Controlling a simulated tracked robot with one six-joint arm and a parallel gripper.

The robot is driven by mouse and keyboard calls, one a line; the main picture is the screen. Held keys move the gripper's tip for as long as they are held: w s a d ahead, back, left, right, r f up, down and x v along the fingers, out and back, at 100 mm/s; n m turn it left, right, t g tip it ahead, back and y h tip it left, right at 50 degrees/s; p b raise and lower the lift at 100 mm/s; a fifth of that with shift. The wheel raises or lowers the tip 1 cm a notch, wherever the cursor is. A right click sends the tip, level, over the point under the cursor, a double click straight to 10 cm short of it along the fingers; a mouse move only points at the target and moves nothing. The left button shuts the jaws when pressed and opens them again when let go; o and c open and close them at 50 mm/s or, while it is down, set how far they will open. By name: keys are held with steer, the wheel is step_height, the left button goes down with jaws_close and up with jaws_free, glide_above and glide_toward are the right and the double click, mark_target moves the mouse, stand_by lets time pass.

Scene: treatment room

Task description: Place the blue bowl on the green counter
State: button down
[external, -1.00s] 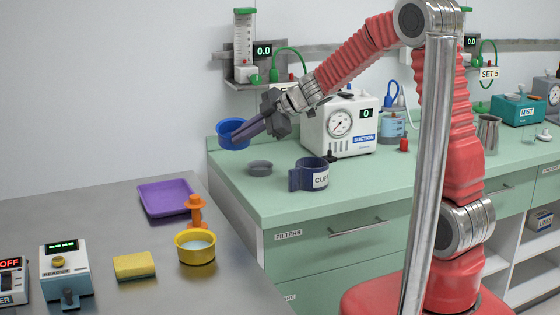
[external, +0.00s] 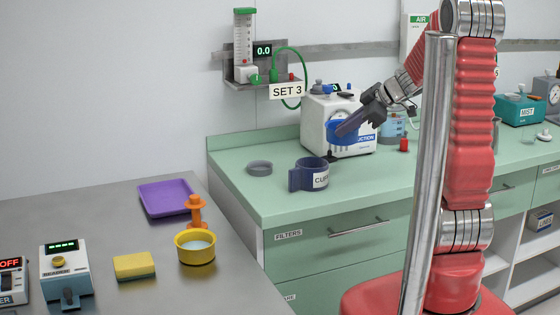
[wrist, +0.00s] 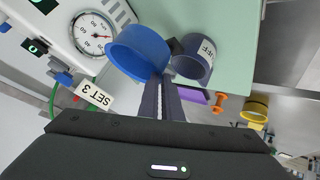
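My gripper (external: 350,128) is shut on the rim of the blue bowl (external: 334,134). It holds the bowl in the air above the green counter (external: 235,188), in front of the white suction unit in the external view. In the wrist view the blue bowl (wrist: 138,54) hangs at the tips of the dark fingers (wrist: 165,95), its open side visible. The bowl looks apart from the counter surface. Part of the bowl's near side is hidden by the gripper in the external view.
The suction unit (external: 321,110) stands behind the bowl. A dark blue cuff mug (external: 312,175) and a small grey dish (external: 259,168) sit on the counter's left part. A red-topped item (external: 404,145) is to the right.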

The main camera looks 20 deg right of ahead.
steer(key=s+d+m, duration=0.1)
steer(key=s+d, duration=0.2)
steer(key=d, duration=0.2)
steer(key=shift+s+f+h, duration=0.2)
steer(key=shift+s+h, duration=0.05)
steer(key=shift+h, duration=0.05)
step_height(320, 180, down, 6)
steer(key=shift+f, duration=0.15)
stand_by(0.4)
steer(key=shift+f, duration=1.9)
